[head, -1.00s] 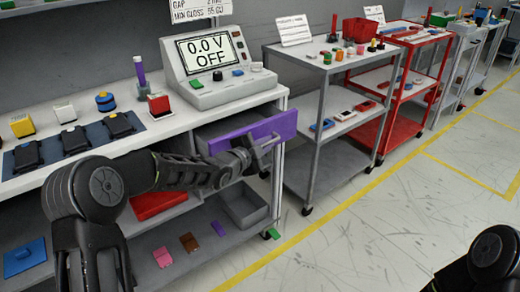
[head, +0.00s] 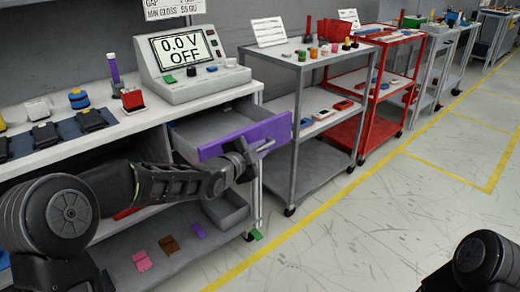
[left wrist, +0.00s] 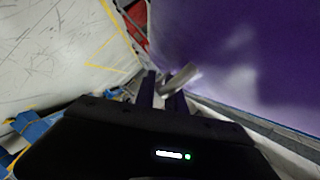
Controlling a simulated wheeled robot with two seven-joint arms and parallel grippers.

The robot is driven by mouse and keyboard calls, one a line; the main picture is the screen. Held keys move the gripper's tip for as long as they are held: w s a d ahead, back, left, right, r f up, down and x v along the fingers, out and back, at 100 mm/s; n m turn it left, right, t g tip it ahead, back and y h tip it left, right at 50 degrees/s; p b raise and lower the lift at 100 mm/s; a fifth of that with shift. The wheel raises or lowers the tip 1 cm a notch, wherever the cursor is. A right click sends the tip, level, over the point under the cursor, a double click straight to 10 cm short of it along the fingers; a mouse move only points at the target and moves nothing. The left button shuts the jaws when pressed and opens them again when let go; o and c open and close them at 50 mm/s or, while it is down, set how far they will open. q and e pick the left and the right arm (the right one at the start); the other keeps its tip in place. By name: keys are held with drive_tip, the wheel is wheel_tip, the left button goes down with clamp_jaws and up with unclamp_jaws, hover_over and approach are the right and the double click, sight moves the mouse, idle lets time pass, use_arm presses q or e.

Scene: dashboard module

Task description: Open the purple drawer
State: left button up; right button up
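The purple drawer front (head: 235,138) stands out from under the workbench, and its grey inside (head: 205,122) shows behind the front. A light metal handle (head: 265,147) is on the front's right part. My left gripper (head: 247,158) is at the handle. In the left wrist view the purple front (left wrist: 235,50) fills the right side, and the handle (left wrist: 178,78) lies between or right at the fingers of my left gripper (left wrist: 160,90), which look closed around it. My right gripper does not show; only part of my right arm is at the lower right.
The workbench (head: 140,122) carries a display unit (head: 195,58) and several small devices. An open grey bin (head: 228,210) sits on the shelf below the drawer. A grey cart (head: 300,125) stands to the right. The floor in front is clear.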

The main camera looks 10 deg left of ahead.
use_arm(q)
drive_tip(key=shift+o, duration=0.3)
drive_tip(key=shift+r, duration=0.1)
drive_tip(key=shift+s+a, duration=0.15)
drive_tip(key=shift+s, duration=0.1)
drive_tip(key=v, duration=0.7)
drive_tip(key=shift+s, duration=0.2)
